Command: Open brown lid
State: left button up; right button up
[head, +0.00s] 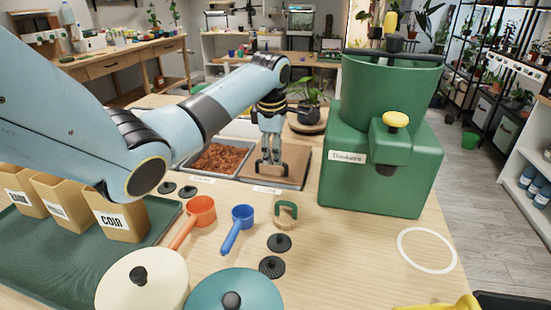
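The brown lid (297,165) is a flat brown panel lying on a container on the wooden table, left of the green machine. My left gripper (270,165) points straight down over the lid. Its fingertips are at a small dark handle on the lid, and they overlap it in the picture. Whether the fingers are closed on the handle or only around it cannot be told. The lid looks flat and down.
A tray of reddish-brown chips (215,160) adjoins the lid on the left. The green machine (382,140) stands close on the right. An orange scoop (200,211), a blue scoop (240,222) and round lidded pots (140,285) lie in front.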

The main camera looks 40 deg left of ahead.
pick_arm(q)
jog(key=shift+w+f, duration=0.15)
jog(key=shift+f, duration=0.9)
grip_shut()
